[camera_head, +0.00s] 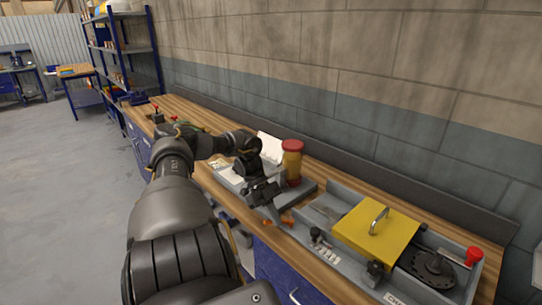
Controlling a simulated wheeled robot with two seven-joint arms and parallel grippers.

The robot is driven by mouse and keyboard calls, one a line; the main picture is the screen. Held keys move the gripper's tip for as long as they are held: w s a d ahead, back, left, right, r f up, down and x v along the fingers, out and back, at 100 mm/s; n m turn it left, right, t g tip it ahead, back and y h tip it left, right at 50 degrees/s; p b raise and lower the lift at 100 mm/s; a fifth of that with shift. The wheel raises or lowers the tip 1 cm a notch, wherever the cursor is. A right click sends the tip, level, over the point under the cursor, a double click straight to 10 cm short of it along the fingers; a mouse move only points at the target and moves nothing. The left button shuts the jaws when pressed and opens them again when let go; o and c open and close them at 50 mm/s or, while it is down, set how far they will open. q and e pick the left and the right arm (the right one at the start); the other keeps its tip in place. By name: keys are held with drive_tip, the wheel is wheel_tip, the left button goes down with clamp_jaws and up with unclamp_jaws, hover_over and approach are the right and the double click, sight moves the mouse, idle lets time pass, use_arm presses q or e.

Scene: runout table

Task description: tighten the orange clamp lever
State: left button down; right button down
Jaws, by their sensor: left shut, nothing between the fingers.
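The orange clamp lever (288,222) is small and low at the front edge of the wooden bench, left of the grey tray with the yellow cover. Orange shows on both sides of my left fingers, which hide its middle. My left gripper (277,217) is shut and empty, pointing down at the lever. I cannot tell whether the fingers touch it. My left arm comes in from the lower left and covers part of the bench front. My right gripper is not in view.
A yellow cover (354,232) with a metal handle sits on the long grey tray (318,228). A black disc (433,270) and a red knob (474,256) are at its right. An amber jar (292,165) with a red lid stands behind my gripper. A block wall runs behind.

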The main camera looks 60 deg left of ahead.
use_arm(q)
drive_tip(key=a+r+b, duration=0.2)
drive_tip(key=a, duration=0.1)
drive_tip(key=shift+s+a+r+b, duration=0.1)
drive_tip(key=shift+s+a+b, duration=0.1)
drive_tip(key=shift+s+b, duration=0.2)
drive_tip(key=b+v, duration=0.1)
drive_tip(key=v, duration=0.5)
drive_tip(key=shift+r+b, duration=0.3)
drive_tip(key=shift+r, duration=0.35)
drive_tip(key=shift+d, duration=0.15)
